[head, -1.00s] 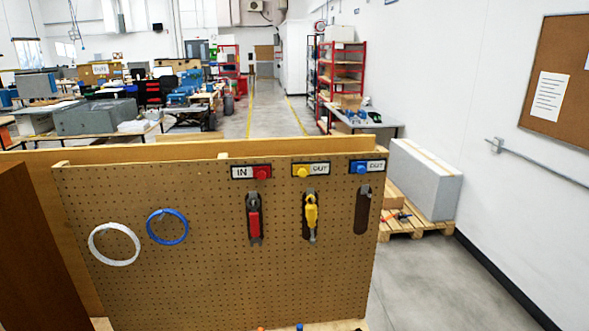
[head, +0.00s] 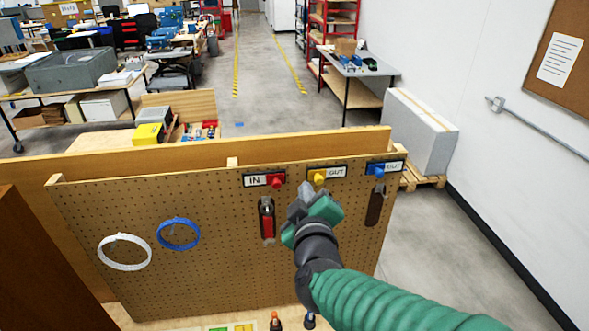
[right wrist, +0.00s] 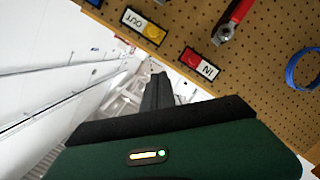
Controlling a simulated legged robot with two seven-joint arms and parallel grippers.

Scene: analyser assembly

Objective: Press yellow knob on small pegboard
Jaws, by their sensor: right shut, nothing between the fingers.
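The pegboard (head: 150,215) stands upright in front of me. The yellow knob (head: 319,179) sits on an OUT label near its top edge, between a red knob (head: 277,182) and a blue knob (head: 378,173). The yellow knob also shows in the right wrist view (right wrist: 151,31), with the red knob (right wrist: 193,59) beside it. My right gripper (head: 303,200) is shut and empty, just below the yellow knob in the head view; whether it touches the board I cannot tell. It covers the yellow-handled tool's place. My left gripper is not in view.
A red-handled tool (head: 267,222) hangs left of my right gripper. A white ring (head: 124,252) and a blue ring (head: 179,234) hang on the board's left side. A brown panel (head: 45,265) stands at the left edge.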

